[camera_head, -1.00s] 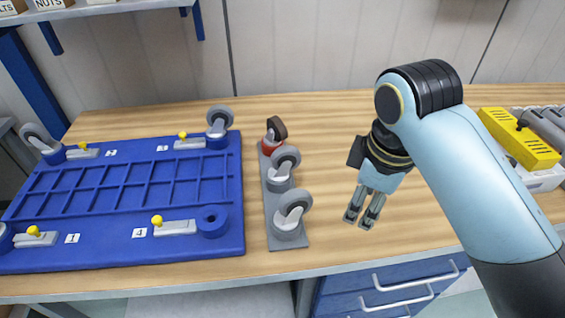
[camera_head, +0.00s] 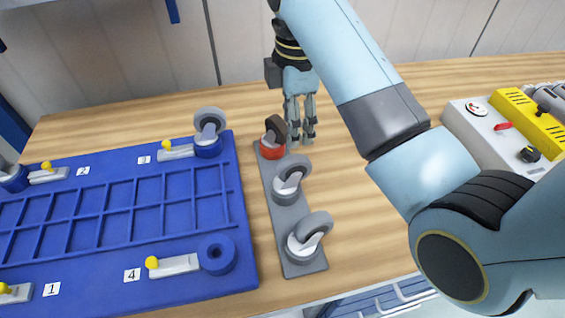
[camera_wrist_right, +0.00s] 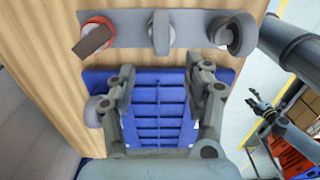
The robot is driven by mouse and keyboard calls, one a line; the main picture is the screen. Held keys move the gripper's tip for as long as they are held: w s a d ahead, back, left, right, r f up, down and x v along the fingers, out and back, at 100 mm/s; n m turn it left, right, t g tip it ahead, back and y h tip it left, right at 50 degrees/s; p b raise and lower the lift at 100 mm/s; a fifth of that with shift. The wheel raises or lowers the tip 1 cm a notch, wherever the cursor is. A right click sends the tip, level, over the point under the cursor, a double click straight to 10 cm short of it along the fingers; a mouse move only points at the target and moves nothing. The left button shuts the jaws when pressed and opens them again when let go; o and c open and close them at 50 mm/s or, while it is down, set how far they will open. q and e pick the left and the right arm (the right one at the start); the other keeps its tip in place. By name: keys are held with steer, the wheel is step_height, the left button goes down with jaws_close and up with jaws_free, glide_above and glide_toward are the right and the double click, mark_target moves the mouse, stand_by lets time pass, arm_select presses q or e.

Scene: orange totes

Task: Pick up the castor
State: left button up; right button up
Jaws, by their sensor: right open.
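Three castors stand in a row on a grey strip (camera_head: 259,183) right of the blue base. The far one has a red mount and dark wheel (camera_head: 274,138); the middle castor (camera_head: 290,178) and near castor (camera_head: 308,236) are grey. My right gripper (camera_head: 302,138) is open and empty, pointing down just right of the red castor. In the right wrist view its fingers (camera_wrist_right: 160,80) are apart with the blue base behind them; the red castor (camera_wrist_right: 95,36) is at upper left. What looks like my left gripper (camera_wrist_right: 263,104) is small at the right.
The blue base (camera_head: 120,270) has a castor (camera_head: 208,130) at its far right corner and an empty round socket (camera_head: 216,253) at its near right corner. Another castor mount (camera_head: 14,177) is at the left. A grey and yellow device (camera_head: 480,120) stands on the right. Bare wood lies between.

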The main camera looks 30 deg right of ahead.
mark_target(291, 158)
steer(key=f, duration=0.4)
steer(key=shift+s+f, duration=0.2)
steer(key=shift+s, duration=0.15)
steer(key=f, duration=0.1)
steer(key=f+p, duration=0.1)
steer(key=f, duration=0.3)
steer(key=shift+w+a+p, duration=0.25)
steer(key=shift+p, duration=0.05)
steer(key=shift+f, duration=0.1)
steer(key=shift+c, duration=1.6)
arm_select(q)
steer(key=s, duration=0.1)
steer(key=s+r, duration=0.1)
steer(key=shift+s+r, duration=0.25)
steer(key=shift+s, duration=0.05)
arm_select(e)
jaws_close()
